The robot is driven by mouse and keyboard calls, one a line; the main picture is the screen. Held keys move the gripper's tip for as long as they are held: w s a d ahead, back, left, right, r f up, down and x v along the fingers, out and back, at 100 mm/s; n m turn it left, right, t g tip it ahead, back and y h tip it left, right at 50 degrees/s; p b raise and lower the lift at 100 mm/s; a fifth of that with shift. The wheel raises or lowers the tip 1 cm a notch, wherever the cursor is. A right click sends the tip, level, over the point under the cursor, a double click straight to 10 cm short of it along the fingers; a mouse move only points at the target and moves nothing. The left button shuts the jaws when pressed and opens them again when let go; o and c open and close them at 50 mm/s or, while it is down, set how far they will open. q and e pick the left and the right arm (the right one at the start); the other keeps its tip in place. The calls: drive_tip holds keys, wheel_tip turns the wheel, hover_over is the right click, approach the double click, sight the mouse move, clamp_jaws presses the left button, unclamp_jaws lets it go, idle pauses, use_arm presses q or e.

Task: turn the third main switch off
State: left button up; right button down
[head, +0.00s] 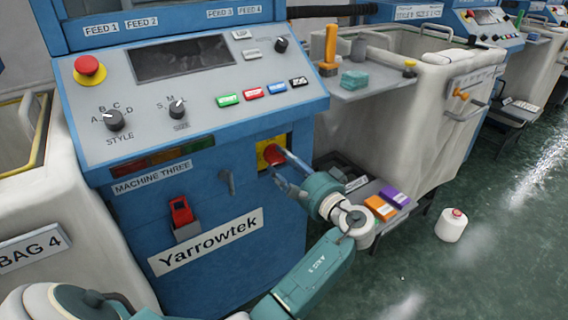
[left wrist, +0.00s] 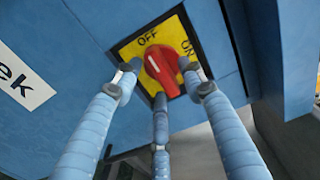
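The main switch is a red rotary knob (head: 273,154) on a yellow plate (head: 262,159), low on the right of the blue front marked MACHINE THREE (head: 152,177). In the left wrist view the red knob (left wrist: 166,76) sits on the yellow plate (left wrist: 128,50), with OFF at the top and ON at the right. My left gripper (head: 279,168) is at the switch. In the left wrist view its three blue fingers (left wrist: 160,72) surround the knob from left, right and below. I cannot tell whether they press on it. My right gripper is not in view.
A control panel (head: 195,120) with dials and coloured buttons is above the switch. A red lever (head: 181,211) is on the front to the left. Orange (head: 380,208) and purple (head: 394,196) boxes are on a low shelf right of my arm.

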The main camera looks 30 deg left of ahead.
use_arm(q)
drive_tip(key=v, duration=0.7)
drive_tip(key=shift+d, duration=0.25)
drive_tip(key=shift+s, duration=0.1)
